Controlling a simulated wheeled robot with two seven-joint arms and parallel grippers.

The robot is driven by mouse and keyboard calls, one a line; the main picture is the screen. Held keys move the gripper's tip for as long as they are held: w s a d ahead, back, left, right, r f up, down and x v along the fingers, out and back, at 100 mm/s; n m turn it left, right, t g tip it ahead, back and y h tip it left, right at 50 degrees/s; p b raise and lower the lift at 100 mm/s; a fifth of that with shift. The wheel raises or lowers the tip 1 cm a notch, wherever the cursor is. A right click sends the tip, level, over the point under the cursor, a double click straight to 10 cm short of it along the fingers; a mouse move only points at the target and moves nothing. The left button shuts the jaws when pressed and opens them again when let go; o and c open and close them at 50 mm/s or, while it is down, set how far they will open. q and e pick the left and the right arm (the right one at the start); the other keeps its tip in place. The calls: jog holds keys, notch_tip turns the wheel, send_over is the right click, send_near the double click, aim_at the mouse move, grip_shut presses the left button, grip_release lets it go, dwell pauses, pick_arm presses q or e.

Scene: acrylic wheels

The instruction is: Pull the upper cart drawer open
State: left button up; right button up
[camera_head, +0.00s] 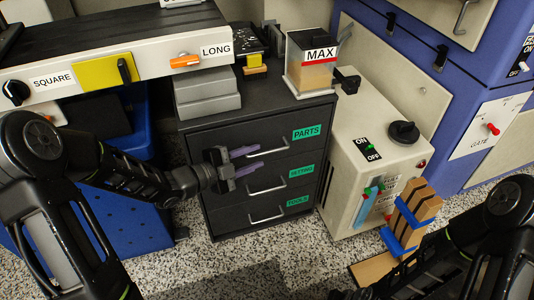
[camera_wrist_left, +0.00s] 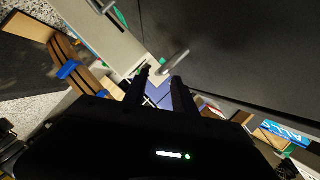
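The dark cart has three stacked drawers. The upper drawer (camera_head: 225,138) has a green PARTS label and a silver bar handle (camera_head: 268,153); it looks shut. My left gripper (camera_head: 247,161) is in front of the cart, its fingers apart and pointing right, with the upper finger close to the left end of that handle. In the left wrist view the two dark fingers (camera_wrist_left: 160,78) are apart with nothing held, and a silver handle (camera_wrist_left: 175,66) shows just beyond the tips. I cannot tell whether they touch. My right arm is at the lower right; its fingers are not clearly visible.
The middle drawer handle (camera_head: 267,187) and lower drawer handle (camera_head: 268,215) sit below. A clear MAX bin (camera_head: 312,72) and grey blocks (camera_head: 207,95) stand on the cart. A cream machine (camera_head: 370,150) stands close on the right. Speckled floor is free in front.

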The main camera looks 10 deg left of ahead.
aim_at(263, 154)
pick_arm(q)
jog(key=b+x, duration=0.1)
jog(key=x, duration=0.4)
jog(key=shift+d, duration=0.1)
grip_shut()
jog(key=shift+f, duration=0.1)
dwell(1.2)
